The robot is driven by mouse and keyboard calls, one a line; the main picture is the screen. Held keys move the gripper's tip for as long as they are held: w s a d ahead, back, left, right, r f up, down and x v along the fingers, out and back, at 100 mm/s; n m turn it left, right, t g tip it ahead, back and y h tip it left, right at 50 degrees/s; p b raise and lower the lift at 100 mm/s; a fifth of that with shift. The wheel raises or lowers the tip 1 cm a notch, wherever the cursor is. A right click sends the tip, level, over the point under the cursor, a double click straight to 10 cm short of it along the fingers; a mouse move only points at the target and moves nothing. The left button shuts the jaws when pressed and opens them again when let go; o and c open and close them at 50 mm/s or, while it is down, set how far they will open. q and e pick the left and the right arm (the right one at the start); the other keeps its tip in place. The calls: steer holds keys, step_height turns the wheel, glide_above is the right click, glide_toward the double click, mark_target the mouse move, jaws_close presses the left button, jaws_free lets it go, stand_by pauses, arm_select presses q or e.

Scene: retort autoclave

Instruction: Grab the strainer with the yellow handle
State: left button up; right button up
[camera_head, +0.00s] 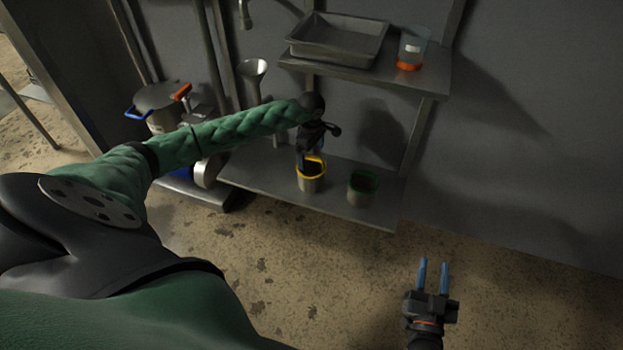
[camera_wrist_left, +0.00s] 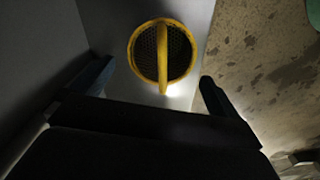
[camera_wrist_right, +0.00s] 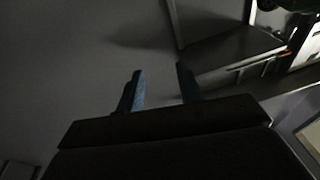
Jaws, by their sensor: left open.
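The strainer with the yellow handle (camera_head: 312,184) stands on the lower metal shelf, a round basket with a yellow rim. In the left wrist view its yellow rim and arched handle (camera_wrist_left: 162,57) show from above, ahead of and between the fingertips. My left gripper (camera_head: 305,158) is above the strainer in the head view, partly hidden by its own wrist; its fingers (camera_wrist_left: 155,85) are spread and hold nothing. Whether a finger touches the handle cannot be told. My right gripper (camera_head: 432,276) is open and empty, off to the right over the floor.
A green-rimmed strainer (camera_head: 362,188) stands right of the yellow one on the lower shelf (camera_head: 256,178). Above are a metal tray (camera_head: 338,40) and a clear container with an orange base (camera_head: 411,50). The floor at right is clear.

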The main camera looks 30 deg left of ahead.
mark_target(310, 165)
arm_select(q)
steer(key=shift+a+f, duration=0.25)
steer(key=shift+f, duration=0.1)
step_height(310, 165, down, 2)
steer(key=shift+f, duration=0.15)
step_height(310, 165, down, 5)
steer(key=shift+s+r+b, duration=0.1)
steer(key=shift+b, duration=0.25)
steer(key=c, duration=0.8)
arm_select(e)
step_height(310, 165, up, 8)
steer(key=t, duration=0.2)
steer(key=shift+s+d+t+y, duration=0.15)
steer(key=shift+d+t+y, duration=0.15)
steer(key=shift+t, duration=0.1)
arm_select(q)
steer(key=shift+r, duration=0.15)
